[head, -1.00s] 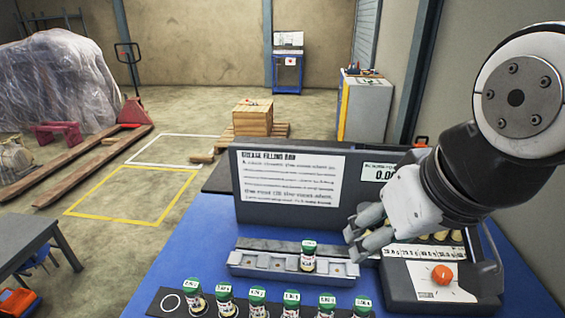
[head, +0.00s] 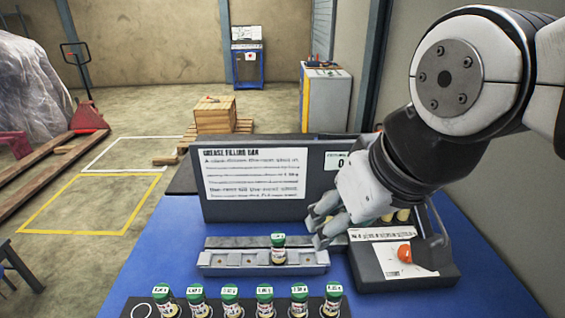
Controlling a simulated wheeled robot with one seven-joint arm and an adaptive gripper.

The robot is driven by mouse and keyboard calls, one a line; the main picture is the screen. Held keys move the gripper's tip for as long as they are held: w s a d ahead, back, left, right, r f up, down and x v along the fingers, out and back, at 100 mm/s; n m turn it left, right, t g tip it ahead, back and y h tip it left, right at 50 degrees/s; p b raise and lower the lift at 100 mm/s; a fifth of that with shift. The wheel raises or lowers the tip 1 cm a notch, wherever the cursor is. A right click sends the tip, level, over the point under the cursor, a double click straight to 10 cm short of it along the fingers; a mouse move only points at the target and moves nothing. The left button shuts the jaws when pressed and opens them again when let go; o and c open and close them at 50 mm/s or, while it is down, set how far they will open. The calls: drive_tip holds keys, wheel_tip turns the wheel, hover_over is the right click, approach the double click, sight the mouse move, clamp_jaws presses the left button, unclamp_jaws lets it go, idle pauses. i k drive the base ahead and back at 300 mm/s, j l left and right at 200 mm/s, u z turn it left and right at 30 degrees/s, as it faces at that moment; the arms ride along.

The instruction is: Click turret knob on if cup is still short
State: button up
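The orange turret knob (head: 405,252) sits on a dark box with a white label at the right of the station. A small green-topped cup (head: 278,249) stands upright on the grey rail (head: 225,258), near its middle. My gripper (head: 316,230) is just right of the cup and above the rail's right end, left of the knob and apart from both. Its fingers look spread and empty. The white display (head: 335,160) is mostly hidden behind my gripper and arm; its reading cannot be made out.
A row of several green-topped cups (head: 230,300) stands in a dark rack in front of the rail. A dark panel with a "Grease filling bar" sheet (head: 254,173) rises behind the rail. The blue tabletop (head: 150,260) is clear to the left.

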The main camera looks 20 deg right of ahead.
sight(404, 253)
drive_tip(key=i+j+z, duration=0.1)
drive_tip(key=k+j, duration=0.1)
drive_tip(key=k, duration=0.25)
drive_tip(key=i+j+z, duration=0.75)
drive_tip(key=j+z, duration=0.15)
